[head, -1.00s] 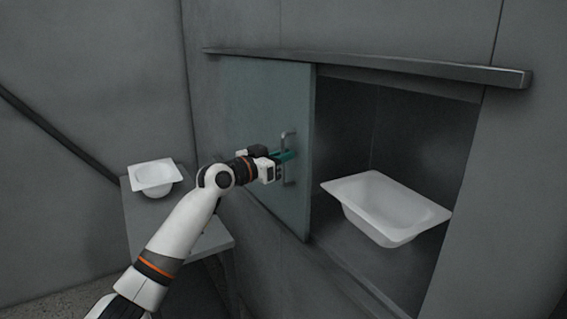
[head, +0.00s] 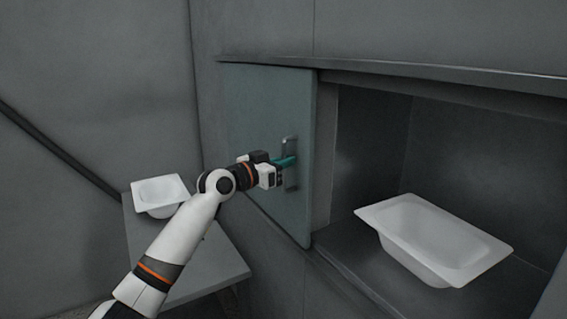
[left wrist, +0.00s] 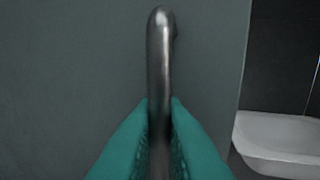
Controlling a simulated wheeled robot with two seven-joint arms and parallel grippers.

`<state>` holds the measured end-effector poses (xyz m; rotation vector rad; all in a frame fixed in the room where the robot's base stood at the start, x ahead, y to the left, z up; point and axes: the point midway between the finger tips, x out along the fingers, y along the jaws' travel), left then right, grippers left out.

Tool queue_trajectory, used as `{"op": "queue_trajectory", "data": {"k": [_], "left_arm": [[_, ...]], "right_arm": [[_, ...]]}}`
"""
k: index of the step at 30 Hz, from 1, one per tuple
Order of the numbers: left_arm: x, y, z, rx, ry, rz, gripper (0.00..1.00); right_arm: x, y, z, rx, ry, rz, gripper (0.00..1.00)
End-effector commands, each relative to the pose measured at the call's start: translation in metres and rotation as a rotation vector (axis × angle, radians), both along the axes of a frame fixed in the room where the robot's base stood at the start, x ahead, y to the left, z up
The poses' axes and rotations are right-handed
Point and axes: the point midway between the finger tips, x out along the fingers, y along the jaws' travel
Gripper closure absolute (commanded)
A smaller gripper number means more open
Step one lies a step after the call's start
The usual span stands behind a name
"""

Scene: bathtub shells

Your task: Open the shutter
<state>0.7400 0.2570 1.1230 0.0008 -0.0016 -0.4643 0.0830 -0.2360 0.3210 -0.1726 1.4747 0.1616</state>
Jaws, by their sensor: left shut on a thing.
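The shutter (head: 258,105) is a grey-green sliding panel under a long rail. It stands at the left of the wall opening, and the opening beside it is uncovered. Its metal handle (head: 291,181) is upright near the panel's right edge. The handle also shows close up in the left wrist view (left wrist: 160,60). My left gripper (head: 287,162) has its teal fingers on both sides of the handle, shut on it. In the left wrist view the fingers (left wrist: 159,140) press the bar from left and right. My right gripper is not in view.
A white tub shell (head: 435,238) sits inside the opening, right of the shutter. Another white tub shell (head: 161,193) stands on a grey table (head: 212,268) at the left, close to my left arm. The rail (head: 400,74) runs above the opening.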

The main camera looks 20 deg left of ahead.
Motion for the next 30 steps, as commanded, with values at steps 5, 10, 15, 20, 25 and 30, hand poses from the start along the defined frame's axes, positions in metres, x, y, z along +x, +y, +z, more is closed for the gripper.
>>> {"op": "queue_trajectory", "data": {"k": [5,10,15,20,25,30], "left_arm": [[0.0,0.0,0.0,0.002,0.001,-0.002,0.83],[0.0,-0.001,0.0,0.002,0.001,-0.002,0.83],[-0.007,0.003,-0.001,0.002,0.001,-0.001,0.83],[-0.031,0.016,-0.003,0.006,0.0,0.001,0.83],[-0.065,0.032,-0.003,0.006,0.001,0.0,0.83],[-0.092,0.045,-0.003,0.005,0.002,-0.001,0.83]], "right_arm": [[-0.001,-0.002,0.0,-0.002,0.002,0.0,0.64],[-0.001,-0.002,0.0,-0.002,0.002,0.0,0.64],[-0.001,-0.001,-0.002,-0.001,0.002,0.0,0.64],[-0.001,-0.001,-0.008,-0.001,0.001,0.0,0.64],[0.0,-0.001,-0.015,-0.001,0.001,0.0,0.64],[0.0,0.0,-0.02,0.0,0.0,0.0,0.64]]}}
